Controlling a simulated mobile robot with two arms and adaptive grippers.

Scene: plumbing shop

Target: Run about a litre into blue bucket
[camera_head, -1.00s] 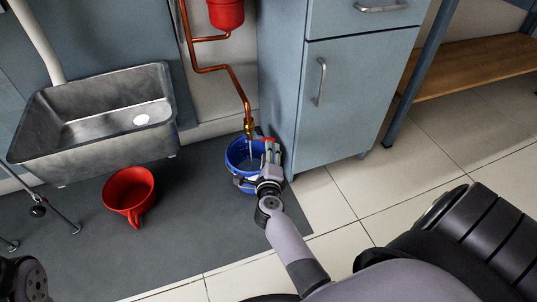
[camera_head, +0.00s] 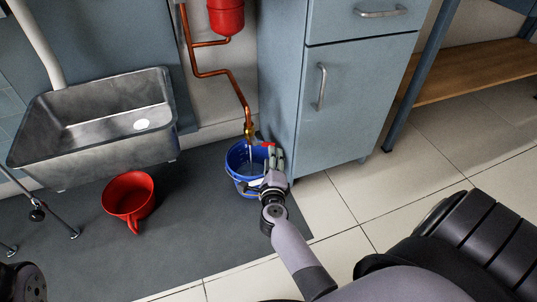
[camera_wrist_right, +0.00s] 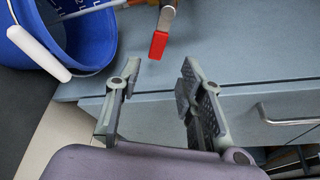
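The blue bucket (camera_head: 234,182) stands upright on the dark mat under the brass tap (camera_head: 249,131). A thin pale streak, apparently running water, drops from the tap into it. The water level is unclear. In the right wrist view the bucket (camera_wrist_right: 92,40) shows scale marks inside and a white handle grip. The tap's red lever (camera_wrist_right: 158,44) hangs just beyond the fingertips, apart from them. My right gripper (camera_head: 273,152) is beside the bucket's right rim; in the wrist view its fingers (camera_wrist_right: 160,76) are open and empty. My left gripper is out of view.
A blue-grey cabinet (camera_head: 345,110) stands close to the right of the tap and bucket. Copper pipe (camera_head: 215,73) runs down the wall to the tap.

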